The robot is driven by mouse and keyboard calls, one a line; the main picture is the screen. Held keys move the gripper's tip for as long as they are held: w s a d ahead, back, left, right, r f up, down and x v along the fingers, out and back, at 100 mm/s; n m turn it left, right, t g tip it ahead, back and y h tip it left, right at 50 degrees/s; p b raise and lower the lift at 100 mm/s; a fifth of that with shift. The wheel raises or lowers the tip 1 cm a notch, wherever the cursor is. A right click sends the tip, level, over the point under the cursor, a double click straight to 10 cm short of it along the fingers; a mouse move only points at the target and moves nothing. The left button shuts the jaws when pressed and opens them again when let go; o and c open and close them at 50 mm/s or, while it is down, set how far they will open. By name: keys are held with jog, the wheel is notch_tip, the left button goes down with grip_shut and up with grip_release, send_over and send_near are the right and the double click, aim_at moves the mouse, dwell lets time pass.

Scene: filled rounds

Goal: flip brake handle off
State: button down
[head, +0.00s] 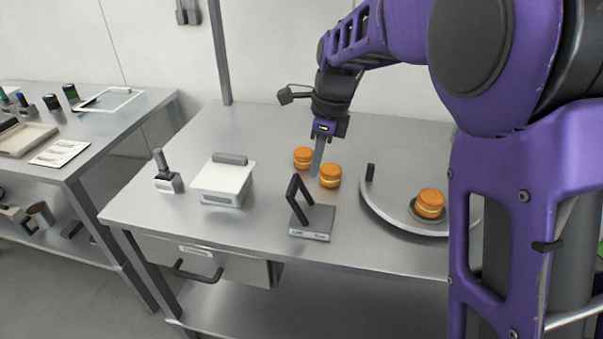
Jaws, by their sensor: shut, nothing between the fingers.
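A dark, looped handle (295,193) on a grey base (311,229) stands near the table's front edge. The handle tilts up and toward the left; the base has small labels that I cannot read. It looks like the brake handle. My gripper (317,171) is shut and empty. It points down behind the looped handle and a little right of it, apart from it in the picture.
Two orange filled rounds, one left (303,155) and one right (330,176), lie close beside my gripper. A round turntable (385,217) with a short dark post and another round (430,203) is at right. A white-topped box (222,180) stands left. A drawer (205,260) is below.

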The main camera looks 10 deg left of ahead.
notch_tip(320, 180, up, 8)
jog(key=a, duration=0.1)
jog(key=shift+a, duration=0.35)
jog(key=shift+w, duration=0.15)
